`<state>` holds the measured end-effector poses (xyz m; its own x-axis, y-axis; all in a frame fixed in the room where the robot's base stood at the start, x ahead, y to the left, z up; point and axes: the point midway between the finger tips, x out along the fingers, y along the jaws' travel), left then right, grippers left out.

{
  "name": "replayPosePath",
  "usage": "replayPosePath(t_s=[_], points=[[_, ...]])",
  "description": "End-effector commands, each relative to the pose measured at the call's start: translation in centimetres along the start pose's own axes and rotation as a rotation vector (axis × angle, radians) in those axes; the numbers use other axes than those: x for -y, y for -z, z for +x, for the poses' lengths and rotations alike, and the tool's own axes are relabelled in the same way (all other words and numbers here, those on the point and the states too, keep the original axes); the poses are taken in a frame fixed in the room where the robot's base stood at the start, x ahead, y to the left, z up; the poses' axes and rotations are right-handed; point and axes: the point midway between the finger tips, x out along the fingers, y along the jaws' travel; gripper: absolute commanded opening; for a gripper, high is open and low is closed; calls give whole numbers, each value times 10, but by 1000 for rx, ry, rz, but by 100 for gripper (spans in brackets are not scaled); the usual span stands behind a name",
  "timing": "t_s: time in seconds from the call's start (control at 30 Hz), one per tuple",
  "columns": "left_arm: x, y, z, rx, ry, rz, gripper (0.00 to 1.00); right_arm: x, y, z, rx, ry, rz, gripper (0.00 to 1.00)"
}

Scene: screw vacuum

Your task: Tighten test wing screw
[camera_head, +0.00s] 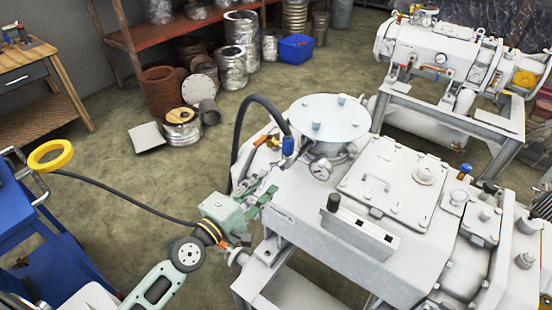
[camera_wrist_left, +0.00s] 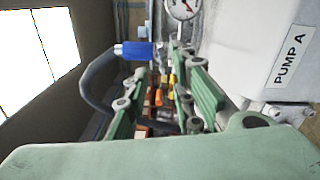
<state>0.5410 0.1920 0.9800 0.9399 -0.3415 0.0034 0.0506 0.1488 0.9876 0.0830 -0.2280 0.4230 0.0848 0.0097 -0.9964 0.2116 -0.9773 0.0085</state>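My left gripper (camera_head: 270,190) reaches in from the lower left to the left side of the white pump (camera_head: 300,208). In the left wrist view its green fingers (camera_wrist_left: 168,95) stand apart, with a gap between them. Small orange and yellow parts (camera_wrist_left: 165,88) show in or beyond this gap; I cannot tell whether a finger touches them. I cannot pick out the wing screw for certain. A blue fitting (camera_head: 288,146) with a black hose is just above the gripper, and it also shows in the left wrist view (camera_wrist_left: 140,50). My right gripper is not in view.
A round gauge (camera_head: 320,169) sits by the pump's round lid (camera_head: 330,117). The black hose (camera_head: 240,125) arches close to my left gripper. A blue cart (camera_head: 45,240) with a yellow ring (camera_head: 50,155) stands at the left. The floor between is mostly clear.

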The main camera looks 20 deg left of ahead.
Motion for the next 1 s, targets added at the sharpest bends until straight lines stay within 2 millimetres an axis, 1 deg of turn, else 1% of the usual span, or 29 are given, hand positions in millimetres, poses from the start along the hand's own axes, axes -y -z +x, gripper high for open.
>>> replayPosePath(t_s=[0.17, 0.3, 0.43, 0.6, 0.83, 1.0], points=[[-3, 0, 28, 0, -3, -2, 23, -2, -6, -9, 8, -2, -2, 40], [-2, 0, 50, 0, -1, 1, 23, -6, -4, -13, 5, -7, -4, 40], [0, 0, 64, -1, 0, 1, 23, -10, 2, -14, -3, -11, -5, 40], [1, 0, 72, 0, 1, 2, 23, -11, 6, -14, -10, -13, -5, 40], [1, 0, 72, -1, 2, 2, 23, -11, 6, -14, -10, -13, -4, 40], [1, 0, 72, -1, 2, 3, 8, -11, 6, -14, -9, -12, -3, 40]])
